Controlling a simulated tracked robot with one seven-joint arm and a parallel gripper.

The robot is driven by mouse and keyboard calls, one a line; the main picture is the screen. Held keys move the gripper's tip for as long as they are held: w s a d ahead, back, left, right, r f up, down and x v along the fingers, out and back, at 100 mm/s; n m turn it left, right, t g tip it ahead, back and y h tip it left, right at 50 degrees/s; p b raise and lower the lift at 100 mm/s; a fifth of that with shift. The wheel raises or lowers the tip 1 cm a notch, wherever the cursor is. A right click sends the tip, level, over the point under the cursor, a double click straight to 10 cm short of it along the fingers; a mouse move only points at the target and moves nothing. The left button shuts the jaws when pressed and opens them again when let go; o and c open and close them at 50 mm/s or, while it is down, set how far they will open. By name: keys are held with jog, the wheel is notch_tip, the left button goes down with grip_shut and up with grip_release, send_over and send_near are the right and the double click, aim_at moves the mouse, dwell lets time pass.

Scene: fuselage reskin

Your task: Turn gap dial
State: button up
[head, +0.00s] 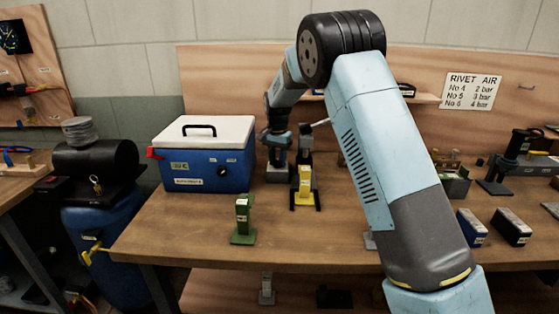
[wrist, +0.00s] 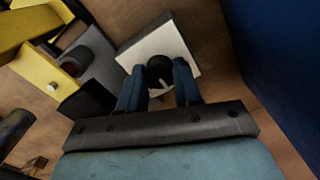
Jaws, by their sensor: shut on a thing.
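The gap dial appears to be the round black knob (wrist: 160,67) on a square white plate (wrist: 150,42) in the wrist view. A small pale pointer mark shows at its lower edge. My gripper (wrist: 159,76) is shut on the knob, with one blue finger on each side. In the head view my gripper (head: 278,148) points down at the bench between the blue cooler and the yellow tool. The pale plate (head: 277,174) shows just under it; the knob itself cannot be made out there.
The blue cooler (head: 205,173) with a white lid stands close left of my gripper. A yellow and black tool (head: 304,186) stands close on the right, also in the wrist view (wrist: 52,78). A green tool (head: 242,218) stands nearer the bench's front edge.

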aim_at(278, 161)
jog(key=shift+w+d+r, duration=0.1)
jog(key=o, duration=1)
jog(key=shift+o, duration=0.2)
notch_tip(278, 161, up, 14)
jog(key=shift+f, duration=0.25)
